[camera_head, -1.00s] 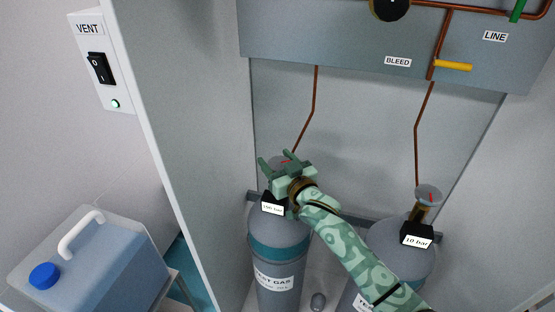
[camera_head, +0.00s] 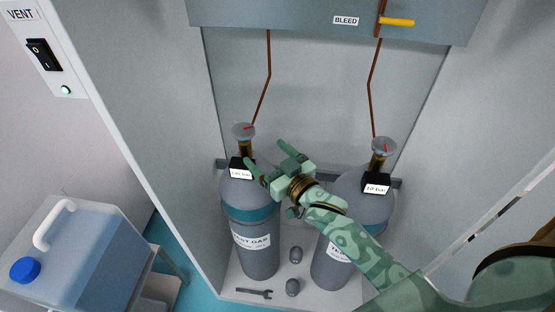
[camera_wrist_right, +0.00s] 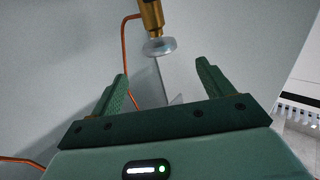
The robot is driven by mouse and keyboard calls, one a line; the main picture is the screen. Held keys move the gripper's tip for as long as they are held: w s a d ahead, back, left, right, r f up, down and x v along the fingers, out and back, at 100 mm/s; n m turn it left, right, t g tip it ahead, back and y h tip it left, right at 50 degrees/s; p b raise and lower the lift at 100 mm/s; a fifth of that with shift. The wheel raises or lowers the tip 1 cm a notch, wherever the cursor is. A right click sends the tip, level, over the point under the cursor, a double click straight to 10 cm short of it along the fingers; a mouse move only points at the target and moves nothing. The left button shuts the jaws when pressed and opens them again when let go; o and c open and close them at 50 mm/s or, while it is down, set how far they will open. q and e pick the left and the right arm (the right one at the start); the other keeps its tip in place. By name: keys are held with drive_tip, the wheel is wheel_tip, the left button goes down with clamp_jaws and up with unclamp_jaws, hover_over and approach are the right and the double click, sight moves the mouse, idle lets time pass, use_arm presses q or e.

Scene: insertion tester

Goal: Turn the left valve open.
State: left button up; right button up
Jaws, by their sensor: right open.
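The left valve (camera_head: 243,131) is a grey round handwheel with a red mark, on a brass stem atop the left grey gas cylinder (camera_head: 235,190). My right gripper (camera_head: 266,154) is open and empty, just right of and below the left valve in the head view, apart from it. In the right wrist view a grey handwheel (camera_wrist_right: 159,46) on a brass stem shows beyond the open fingers (camera_wrist_right: 161,69); it appears to be the left valve. The right valve (camera_head: 383,146) tops the right cylinder (camera_head: 365,205), partly behind my right arm. My left gripper is out of view.
Copper pipes (camera_head: 269,75) rise from both valves to a grey panel (camera_head: 290,15) with a yellow BLEED lever (camera_head: 398,22). Cabinet walls stand on both sides. A wrench (camera_head: 254,293) and grey caps (camera_head: 295,255) lie on the cabinet floor. A canister (camera_head: 95,255) stands outside left.

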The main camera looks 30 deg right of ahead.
drive_tip(key=v, duration=0.3)
drive_tip(key=shift+s, duration=0.15)
idle(0.4)
drive_tip(key=s+d+f+g+h, duration=0.1)
drive_tip(key=s+d+f+g, duration=0.3)
drive_tip(key=f, duration=0.7)
drive_tip(key=s+a+f+n+g+h, duration=0.15)
drive_tip(key=s+f, duration=0.45)
drive_tip(key=f, duration=0.6)
drive_tip(key=s+d+f+g+h, duration=0.15)
drive_tip(key=s+f+g, duration=0.3)
drive_tip(key=f, duration=0.65)
drive_tip(key=s+f+g, duration=0.2)
drive_tip(key=s+f, duration=0.2)
drive_tip(key=s, duration=0.6)
drive_tip(key=s+f+g, duration=0.2)
drive_tip(key=s+f, duration=0.2)
drive_tip(key=s, duration=0.6)
drive_tip(key=s+f+g, duration=0.3)
drive_tip(key=s+f, duration=0.2)
drive_tip(key=s, duration=0.6)
drive_tip(key=shift+d, duration=0.3)
